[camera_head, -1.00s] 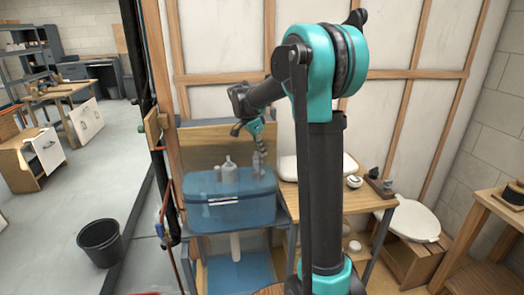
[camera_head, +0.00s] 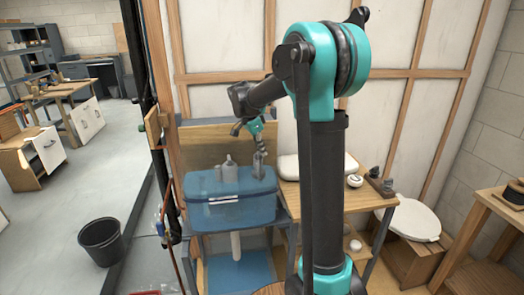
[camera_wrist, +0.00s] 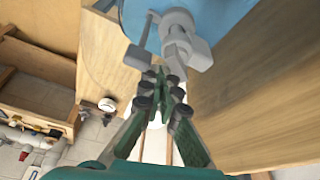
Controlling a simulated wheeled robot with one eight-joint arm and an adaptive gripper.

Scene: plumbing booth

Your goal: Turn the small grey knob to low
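A grey fixture (camera_wrist: 180,35) with a thin upright rod and blocky ends stands on the blue basin (camera_wrist: 232,14) at the top of the wrist view. I cannot tell for sure which of its grey parts is the small knob. My gripper (camera_wrist: 163,76) has its fingertips close together, just below and in front of the fixture. It seems shut, with nothing clearly held; contact with the fixture cannot be made out. In the head view, my gripper (camera_head: 258,150) points down over the right back of the blue basin (camera_head: 228,205), largely merging with the grey fixture there.
A white toilet seat (camera_head: 413,219) lies farther right. A wooden panel (camera_wrist: 260,95) rises close beside my gripper.

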